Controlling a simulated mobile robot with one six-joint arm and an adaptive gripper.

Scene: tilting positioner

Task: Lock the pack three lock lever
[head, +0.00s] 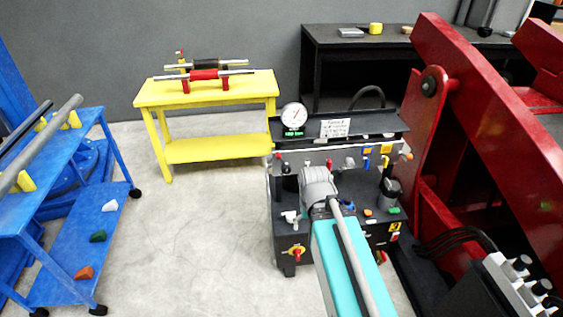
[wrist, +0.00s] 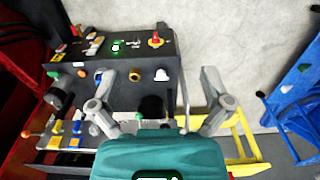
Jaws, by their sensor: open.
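The dark hydraulic pack (head: 340,200) stands mid-picture with a gauge and a row of small coloured levers; it also shows in the wrist view (wrist: 125,95). I cannot tell which lever is the pack three lock lever; no label is readable. An orange-tipped lever (head: 407,156) sits at the rail's right end, and a red one (head: 329,164) near its middle.
The yellow table (head: 205,90) with rollers stands behind left. A blue cart (head: 85,190) with bars stands at left. A big red frame (head: 470,120) rises close on the right. A black bench (head: 320,40) is behind. Bare floor lies between cart and pack.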

